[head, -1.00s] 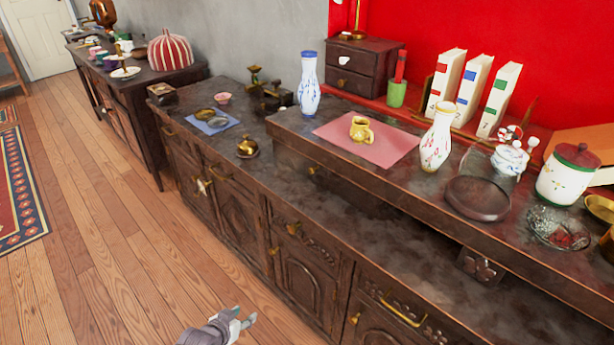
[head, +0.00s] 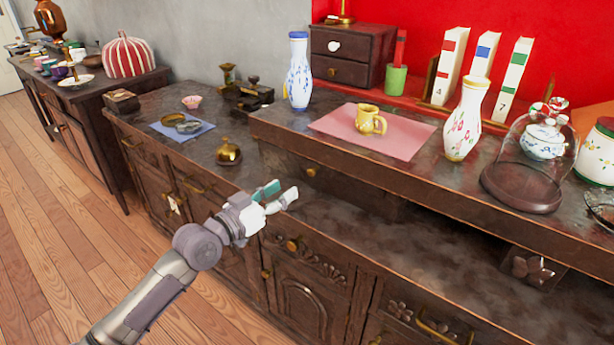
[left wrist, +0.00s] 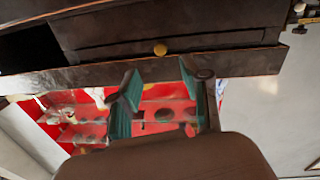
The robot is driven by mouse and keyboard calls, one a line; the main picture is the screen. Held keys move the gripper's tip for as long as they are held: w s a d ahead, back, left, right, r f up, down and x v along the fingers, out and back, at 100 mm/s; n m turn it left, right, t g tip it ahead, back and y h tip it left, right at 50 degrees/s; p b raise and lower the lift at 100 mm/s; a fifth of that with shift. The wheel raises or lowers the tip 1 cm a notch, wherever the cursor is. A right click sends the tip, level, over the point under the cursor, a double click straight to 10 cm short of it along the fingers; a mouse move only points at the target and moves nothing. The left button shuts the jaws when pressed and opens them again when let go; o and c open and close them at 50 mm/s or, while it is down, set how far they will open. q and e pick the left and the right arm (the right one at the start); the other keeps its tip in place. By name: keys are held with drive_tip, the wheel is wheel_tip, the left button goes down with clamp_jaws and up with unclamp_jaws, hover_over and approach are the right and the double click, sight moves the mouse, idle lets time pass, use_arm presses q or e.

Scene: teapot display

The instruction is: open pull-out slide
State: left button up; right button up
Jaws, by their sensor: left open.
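The pull-out slide is a dark wooden front with a small brass knob, set under the raised shelf; its knob (head: 311,169) shows in the head view. In the left wrist view the brass knob (left wrist: 160,49) sits on the dark front, just beyond the fingertips. The slide front (left wrist: 200,42) looks flush with the wood around it. My left gripper (head: 279,195) is open and empty, over the lower counter, left of and below the knob in the head view. Its teal-padded fingers (left wrist: 158,84) are spread on either side of the knob's line, apart from it. My right gripper is not in view.
A brass bell (head: 228,152) stands on the lower counter near my gripper. On the raised shelf are a yellow mug (head: 370,120) on a pink mat (head: 407,143), vases and a glass dome (head: 535,150). The counter right of my gripper is mostly clear.

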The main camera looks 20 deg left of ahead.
sight(309, 173)
use_arm(q)
drive_tip(key=b+x, duration=0.1)
drive_tip(key=x, duration=0.8)
drive_tip(key=shift+w, duration=0.15)
clamp_jaws()
